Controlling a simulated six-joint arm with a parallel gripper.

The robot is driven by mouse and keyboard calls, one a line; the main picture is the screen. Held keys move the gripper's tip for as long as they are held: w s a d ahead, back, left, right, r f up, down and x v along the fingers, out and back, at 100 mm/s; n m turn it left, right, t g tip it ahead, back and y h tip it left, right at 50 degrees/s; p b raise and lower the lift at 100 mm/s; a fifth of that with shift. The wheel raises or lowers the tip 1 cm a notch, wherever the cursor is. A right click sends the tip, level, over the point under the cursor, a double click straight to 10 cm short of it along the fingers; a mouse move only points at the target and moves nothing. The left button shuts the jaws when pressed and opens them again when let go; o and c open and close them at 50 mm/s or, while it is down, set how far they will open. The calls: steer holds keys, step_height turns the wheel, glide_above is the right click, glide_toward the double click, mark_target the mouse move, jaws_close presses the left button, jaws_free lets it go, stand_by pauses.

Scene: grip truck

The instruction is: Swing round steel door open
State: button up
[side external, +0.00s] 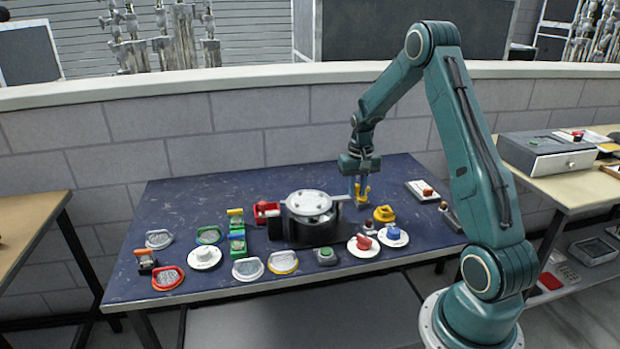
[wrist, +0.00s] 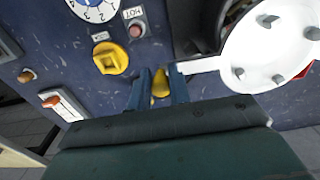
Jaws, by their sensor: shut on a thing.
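The round steel door (side external: 312,201) is a pale disc with bolts on top of a dark round housing (side external: 315,235) in the middle of the blue table. Its flat handle bar (side external: 340,198) sticks out to the right. In the wrist view the door (wrist: 275,45) is at the upper right, and the bar (wrist: 200,65) runs left to my fingers. My gripper (side external: 361,191) points down at the bar's outer end and is shut on it. It shows in the wrist view (wrist: 160,88) with blue fingers and yellow between them. The fingers partly hide the grip.
Several oval dishes crowd the left. The table's back strip is clear.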

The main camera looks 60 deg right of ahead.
steer(key=shift+s+a+f, duration=0.3)
steer(key=shift+s+f, duration=0.1)
steer(key=shift+s, duration=0.05)
steer(key=shift+s+a, duration=0.2)
steer(key=shift+a, duration=0.35)
steer(key=shift+s+a, duration=0.1)
steer(key=shift+a, duration=0.1)
steer(key=shift+c, duration=0.2)
steer(key=shift+r, duration=0.1)
steer(key=shift+a, duration=0.15)
steer(key=shift+o, duration=0.8)
steer(key=shift+w+a+r, duration=0.15)
steer(key=shift+w+a, duration=0.05)
steer(key=shift+a, duration=0.1)
steer(key=shift+o, duration=0.3)
steer(key=shift+w, duration=0.1)
